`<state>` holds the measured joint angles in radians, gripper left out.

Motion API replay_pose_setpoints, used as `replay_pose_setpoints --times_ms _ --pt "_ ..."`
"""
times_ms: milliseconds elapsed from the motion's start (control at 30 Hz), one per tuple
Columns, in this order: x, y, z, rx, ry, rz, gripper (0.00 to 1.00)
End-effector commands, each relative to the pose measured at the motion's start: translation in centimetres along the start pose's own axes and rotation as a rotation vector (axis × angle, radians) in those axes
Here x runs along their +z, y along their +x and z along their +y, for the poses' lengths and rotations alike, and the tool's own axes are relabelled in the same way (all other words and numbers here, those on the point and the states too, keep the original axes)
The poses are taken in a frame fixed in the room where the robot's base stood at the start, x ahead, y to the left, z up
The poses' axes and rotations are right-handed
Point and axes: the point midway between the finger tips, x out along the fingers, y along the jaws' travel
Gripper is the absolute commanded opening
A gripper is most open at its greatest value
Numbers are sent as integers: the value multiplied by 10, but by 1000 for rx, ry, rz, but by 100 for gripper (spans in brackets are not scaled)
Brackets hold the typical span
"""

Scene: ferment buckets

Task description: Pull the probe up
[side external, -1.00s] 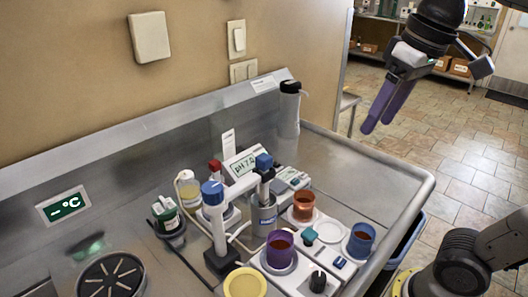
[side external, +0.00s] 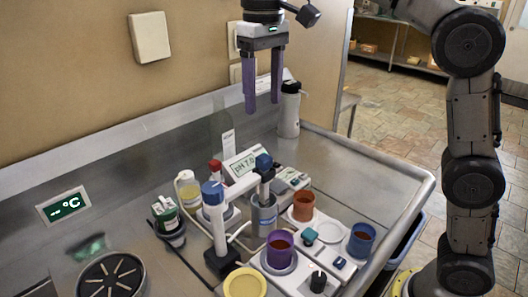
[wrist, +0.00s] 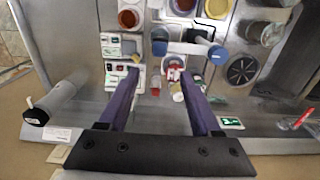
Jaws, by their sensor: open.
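The probe (side external: 264,163) has a blue cap and hangs upright from the white arm of a stand (side external: 213,190) with a blue top. Its lower end is inside a grey cup (side external: 264,217), so the tip is hidden. In the wrist view the probe (wrist: 160,47) shows as a dark cap just beyond the fingertips. My gripper (side external: 263,106) is open and empty, with its purple fingers pointing down. It is well above the probe and apart from it. In the wrist view the gripper (wrist: 161,74) has a wide gap between its fingers.
A pH meter (side external: 243,162) stands behind the probe. Orange (side external: 303,206), purple (side external: 280,247) and blue (side external: 361,240) cups stand at the front and right. A red-capped bottle (side external: 215,172) is at the left.

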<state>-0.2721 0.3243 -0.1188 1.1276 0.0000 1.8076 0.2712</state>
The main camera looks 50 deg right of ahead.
Motion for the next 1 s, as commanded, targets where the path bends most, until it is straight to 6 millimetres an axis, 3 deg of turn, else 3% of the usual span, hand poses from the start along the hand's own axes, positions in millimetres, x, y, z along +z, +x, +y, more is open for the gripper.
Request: replay_pose_setpoints --times_ms 600,800,1000 --pt "1 106 1 1 1 -3 65" --pt "1 122 1 0 1 -2 65" --pt "1 126 1 0 1 -1 65"
